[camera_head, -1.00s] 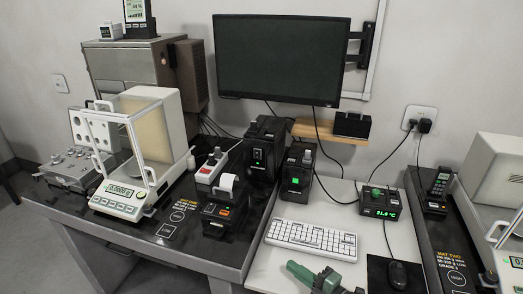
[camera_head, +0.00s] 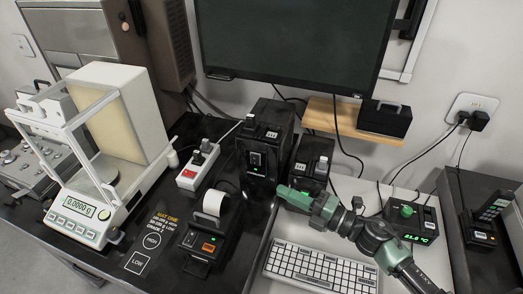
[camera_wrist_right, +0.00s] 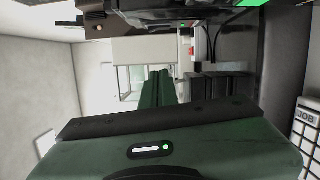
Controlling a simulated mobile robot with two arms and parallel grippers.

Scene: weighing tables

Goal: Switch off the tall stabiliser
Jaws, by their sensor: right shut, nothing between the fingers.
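The tall stabiliser (camera_head: 268,133) is the taller black box at the back right of the dark table. A small switch panel (camera_head: 255,158) with a green light is on its front. A shorter black unit (camera_head: 312,158) stands just right of it. My right gripper (camera_head: 284,193) is green, shut and empty. Its tip points left, below and right of the tall unit's switch, with a visible gap, and it covers the shorter unit's lower front. In the right wrist view the shut fingers (camera_wrist_right: 157,88) reach forward. My left gripper is not in view.
A label printer (camera_head: 207,232) and a power strip (camera_head: 198,165) lie left of the gripper. A balance (camera_head: 82,216) stands further left. A keyboard (camera_head: 320,268) lies below the arm, and a green-knobbed box (camera_head: 412,222) is to the right. A monitor (camera_head: 290,45) hangs above.

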